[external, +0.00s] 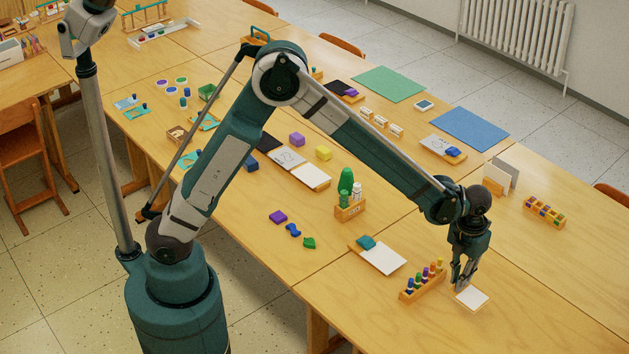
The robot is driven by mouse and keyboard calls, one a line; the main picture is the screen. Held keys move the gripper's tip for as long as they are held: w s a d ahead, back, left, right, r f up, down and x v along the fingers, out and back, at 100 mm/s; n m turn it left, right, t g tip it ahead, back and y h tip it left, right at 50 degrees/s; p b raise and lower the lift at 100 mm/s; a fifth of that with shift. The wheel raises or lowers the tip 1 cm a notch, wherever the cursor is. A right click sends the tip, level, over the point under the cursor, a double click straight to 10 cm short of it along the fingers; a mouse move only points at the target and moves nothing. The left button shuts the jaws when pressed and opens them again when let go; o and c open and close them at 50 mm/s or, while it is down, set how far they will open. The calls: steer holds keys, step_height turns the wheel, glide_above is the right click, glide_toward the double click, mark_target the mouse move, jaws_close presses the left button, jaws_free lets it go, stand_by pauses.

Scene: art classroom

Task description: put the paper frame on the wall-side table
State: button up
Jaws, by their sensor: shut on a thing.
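The paper frame (474,298) is a small white sheet with a light wooden edge, at the near right of the near table (420,335). My gripper (461,284) points down at its back-left edge and is shut on it. The fingers partly hide that edge, and I cannot tell whether the frame is lifted or touching the table. The wall-side table (575,258) is the farther row, towards the wall with the radiator.
A rack of coloured pegs (423,282) stands just left of my gripper. A white board with a teal piece (383,257) lies farther left. On the wall-side table are a blue sheet (470,128), a grey card stand (502,174) and a block tray (544,212); bare wood surrounds the tray.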

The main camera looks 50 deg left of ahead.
steer(key=shift+f, duration=0.1)
steer(key=shift+f+b, duration=0.6)
steer(key=shift+f, duration=2.45)
steer(key=shift+f+b, duration=0.35)
steer(key=shift+f, duration=1.5)
steer(key=o, duration=0.4)
steer(key=shift+f, duration=0.15)
steer(key=shift+c, duration=0.2)
steer(key=o, duration=0.5)
steer(key=shift+c, duration=0.2)
steer(key=shift+r, duration=0.2)
